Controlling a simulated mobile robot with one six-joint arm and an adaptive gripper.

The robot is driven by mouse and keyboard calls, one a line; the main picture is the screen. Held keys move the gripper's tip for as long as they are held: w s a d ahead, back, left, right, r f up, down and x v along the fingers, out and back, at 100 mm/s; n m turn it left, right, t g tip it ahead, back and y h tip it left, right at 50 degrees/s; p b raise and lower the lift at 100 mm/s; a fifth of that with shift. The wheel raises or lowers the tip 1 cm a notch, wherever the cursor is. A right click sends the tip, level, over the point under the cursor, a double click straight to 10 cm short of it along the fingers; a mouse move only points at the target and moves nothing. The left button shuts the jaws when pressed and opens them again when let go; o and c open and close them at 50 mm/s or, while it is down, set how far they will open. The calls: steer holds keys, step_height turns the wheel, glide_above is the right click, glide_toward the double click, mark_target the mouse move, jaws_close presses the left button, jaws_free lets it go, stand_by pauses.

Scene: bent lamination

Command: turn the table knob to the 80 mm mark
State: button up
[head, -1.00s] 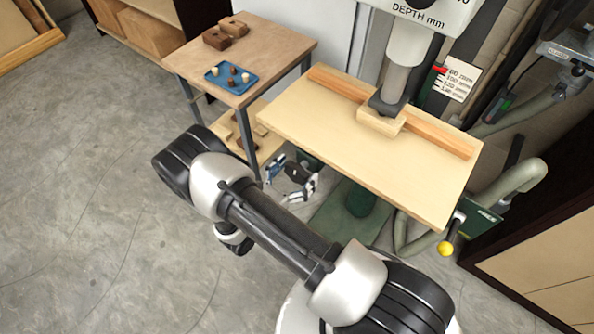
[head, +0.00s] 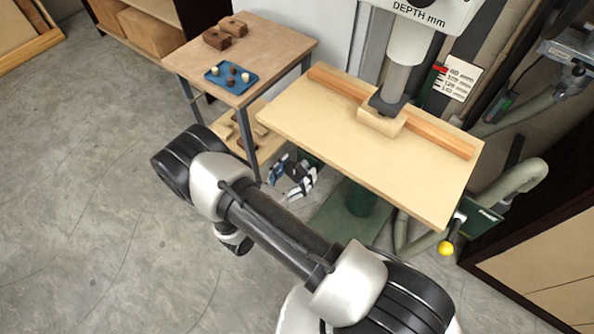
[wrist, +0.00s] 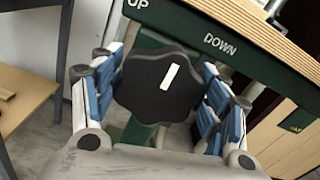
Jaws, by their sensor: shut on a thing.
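The black lobed table knob (wrist: 158,84) with a white stripe sits in the middle of the wrist view, below the table. My gripper (wrist: 158,98) is shut on it, with a blue-padded finger at each side. In the head view my gripper (head: 293,178) is below the front edge of the wooden table (head: 330,145); the knob is not clear there. The white mm scale (head: 460,77) stands behind the table at the right. Its red pointer (head: 440,69) is near the top line, which reads 80 mm.
A wood block (head: 381,122) lies on the table under the dark spindle end (head: 388,104). A side bench (head: 275,45) with a blue tray (head: 231,80) stands at the left. The grey floor at the left is clear.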

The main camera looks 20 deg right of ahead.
steer(key=o, duration=1.1)
steer(key=shift+c, duration=0.2)
steer(key=v, duration=1.2)
